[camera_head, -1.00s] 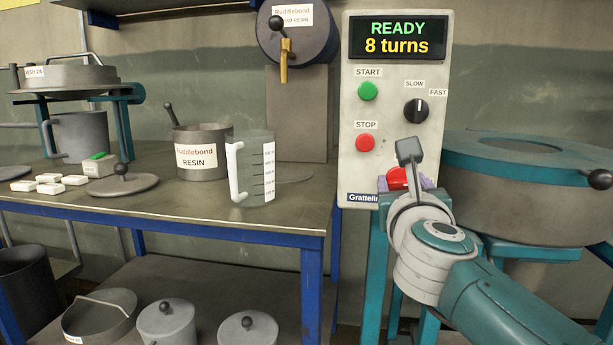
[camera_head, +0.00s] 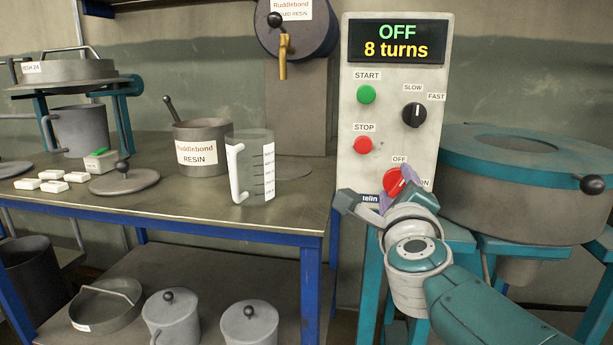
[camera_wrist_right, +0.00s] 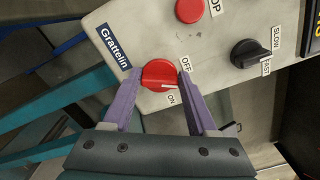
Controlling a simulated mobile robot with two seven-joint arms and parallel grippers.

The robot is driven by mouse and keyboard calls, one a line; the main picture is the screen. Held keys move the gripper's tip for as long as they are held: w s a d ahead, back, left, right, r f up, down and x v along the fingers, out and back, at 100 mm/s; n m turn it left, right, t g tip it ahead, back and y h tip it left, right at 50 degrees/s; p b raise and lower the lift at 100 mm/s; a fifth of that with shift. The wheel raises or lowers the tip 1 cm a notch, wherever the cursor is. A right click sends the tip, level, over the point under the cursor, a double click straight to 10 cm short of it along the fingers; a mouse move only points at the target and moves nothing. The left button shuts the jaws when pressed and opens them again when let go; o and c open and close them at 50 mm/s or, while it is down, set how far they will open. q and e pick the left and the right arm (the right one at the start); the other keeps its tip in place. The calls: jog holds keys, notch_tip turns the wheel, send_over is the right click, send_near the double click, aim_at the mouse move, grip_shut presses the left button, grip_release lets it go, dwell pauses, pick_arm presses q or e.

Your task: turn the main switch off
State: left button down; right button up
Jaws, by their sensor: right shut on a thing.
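The main switch is a red rotary knob (camera_head: 393,180) low on the grey control panel (camera_head: 374,120), with OFF printed above it and ON at its lower right. It also shows in the right wrist view (camera_wrist_right: 156,72), where a white mark on it is visible. The panel display (camera_head: 398,40) reads "OFF" and "8 turns". My right gripper (camera_head: 389,190) is at the knob, its purple fingers on either side; in the right wrist view the gripper (camera_wrist_right: 159,79) is shut on the knob. It partly hides the knob's lower part. My left gripper is not in view.
A green START button (camera_head: 366,95), a red STOP button (camera_head: 363,145) and a black speed knob (camera_head: 414,115) sit above. A teal-topped drum (camera_head: 530,200) stands close on the right. A bench (camera_head: 250,222) with a jug (camera_head: 252,168) and resin pot (camera_head: 202,150) is on the left.

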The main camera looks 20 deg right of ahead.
jog(key=n+p, duration=0.1)
jog(key=n, duration=0.3)
jog(key=shift+n, duration=0.4)
jog(key=shift+f+n, duration=0.1)
jog(key=shift+n, duration=0.4)
jog(key=o, duration=1.4)
jog(key=shift+c, duration=0.2)
